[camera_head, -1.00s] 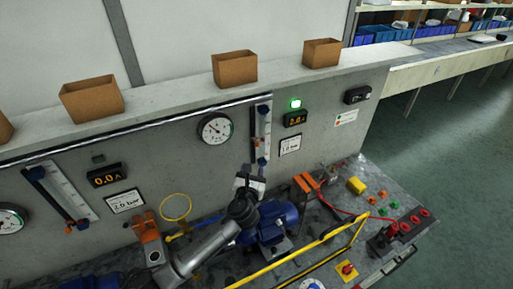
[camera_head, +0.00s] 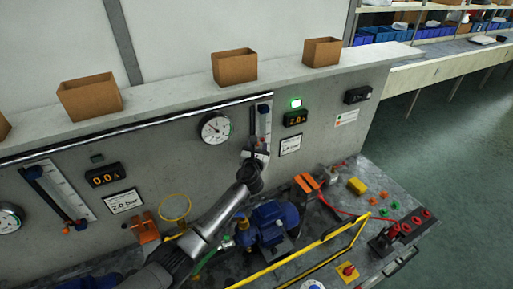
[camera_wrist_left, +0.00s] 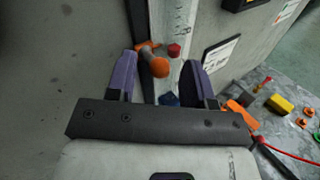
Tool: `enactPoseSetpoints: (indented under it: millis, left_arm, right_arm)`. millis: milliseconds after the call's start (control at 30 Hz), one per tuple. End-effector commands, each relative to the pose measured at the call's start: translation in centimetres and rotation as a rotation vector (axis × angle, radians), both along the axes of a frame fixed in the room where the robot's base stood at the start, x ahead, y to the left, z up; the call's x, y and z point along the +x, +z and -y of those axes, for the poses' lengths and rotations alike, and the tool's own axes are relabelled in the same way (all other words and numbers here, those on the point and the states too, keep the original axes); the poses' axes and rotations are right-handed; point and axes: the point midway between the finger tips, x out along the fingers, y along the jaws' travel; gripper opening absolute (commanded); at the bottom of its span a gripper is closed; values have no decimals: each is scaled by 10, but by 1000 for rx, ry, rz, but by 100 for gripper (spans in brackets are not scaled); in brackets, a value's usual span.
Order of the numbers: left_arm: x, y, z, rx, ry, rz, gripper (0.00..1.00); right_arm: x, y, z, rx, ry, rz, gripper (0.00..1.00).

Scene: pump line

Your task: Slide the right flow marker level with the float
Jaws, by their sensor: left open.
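The right flow meter (camera_head: 263,121) is a pale upright scale with a dark strip on the grey wall panel. In the left wrist view an orange marker (camera_wrist_left: 160,68) with a rounded knob sits between my open fingers, with no clear contact on either side. A small red piece (camera_wrist_left: 174,50), probably the float, shows beside it on the pale scale (camera_wrist_left: 184,25), slightly higher in the picture. My left gripper (camera_head: 258,154) is at the meter's lower part and hides the marker in the head view. The left gripper's two purple fingers (camera_wrist_left: 160,60) stand apart. My right gripper is not in view.
A round gauge (camera_head: 215,128) and a lit display (camera_head: 296,118) flank the meter. Below are a blue pump (camera_head: 272,222), a yellow rail (camera_head: 300,252) and an orange clamp-like part (camera_head: 306,184). Cardboard boxes (camera_head: 235,67) stand on the ledge above.

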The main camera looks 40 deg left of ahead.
Motion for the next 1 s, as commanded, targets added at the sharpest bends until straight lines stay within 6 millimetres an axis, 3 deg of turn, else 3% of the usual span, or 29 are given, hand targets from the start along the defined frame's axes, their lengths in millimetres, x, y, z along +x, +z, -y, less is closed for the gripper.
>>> enactPoseSetpoints:
  millis: [267, 733, 1000]
  left_arm:
    - [0, 0, 0, 0, 0, 0, 46]
    - [0, 0, 0, 0, 1, 0, 1]
    - [0, 0, 0, 1, 1, 1, 0]
  right_arm:
    - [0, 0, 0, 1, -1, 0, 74]
    - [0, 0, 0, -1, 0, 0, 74]
    - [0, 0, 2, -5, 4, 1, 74]
